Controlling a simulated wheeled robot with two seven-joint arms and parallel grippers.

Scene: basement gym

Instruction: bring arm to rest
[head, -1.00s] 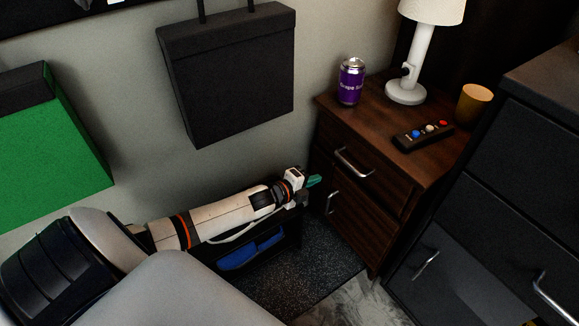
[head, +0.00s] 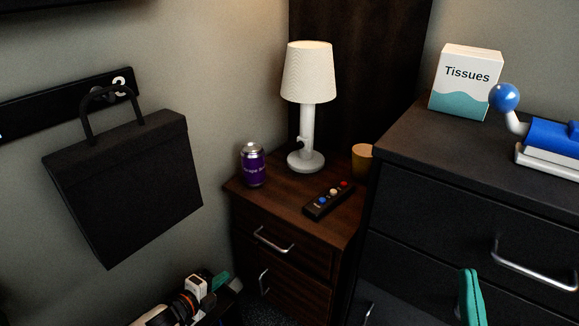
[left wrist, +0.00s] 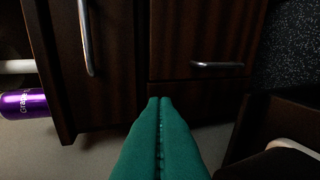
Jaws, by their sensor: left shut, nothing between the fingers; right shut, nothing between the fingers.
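My left gripper (head: 219,281) is low in the head view, in front of the lower part of the dark wooden nightstand (head: 290,236). Its teal fingers also fill the lower middle of the left wrist view (left wrist: 160,120). They are pressed together with nothing between them and point at the nightstand's front (left wrist: 200,40). Whether they touch it I cannot tell. My right gripper (head: 470,284) shows only as teal fingers at the bottom right of the head view, in front of the black dresser (head: 420,235). It is shut and empty.
On the nightstand are a purple can (head: 253,166), a white lamp (head: 307,105), a remote (head: 328,200) and a yellow-brown cup (head: 362,160). A tissue box (head: 466,82) and a blue-and-white object (head: 550,140) sit on the dresser. A black bag (head: 125,185) hangs on the wall.

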